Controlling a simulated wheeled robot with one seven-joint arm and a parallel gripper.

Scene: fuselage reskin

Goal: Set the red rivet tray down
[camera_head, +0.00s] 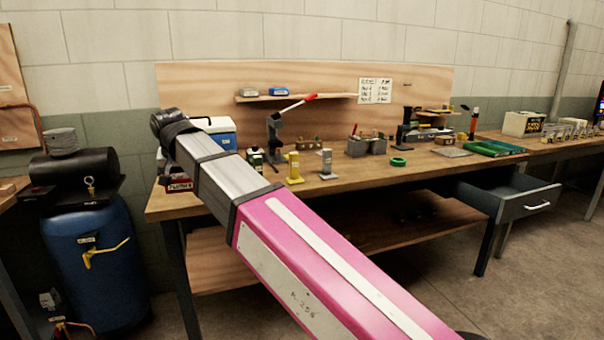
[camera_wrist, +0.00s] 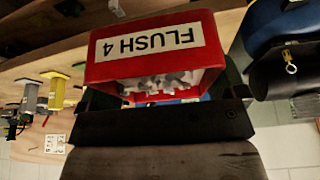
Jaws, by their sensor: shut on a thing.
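The red rivet tray (camera_wrist: 154,52) fills the middle of the wrist view, which looks upside down, with a white "FLUSH 4" label and pale rivets inside. My gripper (camera_wrist: 160,88) is shut on it, with a dark finger at each side. In the head view the red tray (camera_head: 180,186) shows partly behind my arm at the left end of the wooden workbench (camera_head: 330,186). I cannot tell whether its underside touches the bench top. My gripper is mostly hidden behind my arm there.
A blue and white cooler (camera_head: 222,132) stands behind my arm. A yellow tool (camera_head: 294,168) and a grey one (camera_head: 326,164) stand to the right, with a green ring (camera_head: 398,161) beyond. A blue tank (camera_head: 95,260) is left of the bench. An open drawer (camera_head: 515,197) juts out at right.

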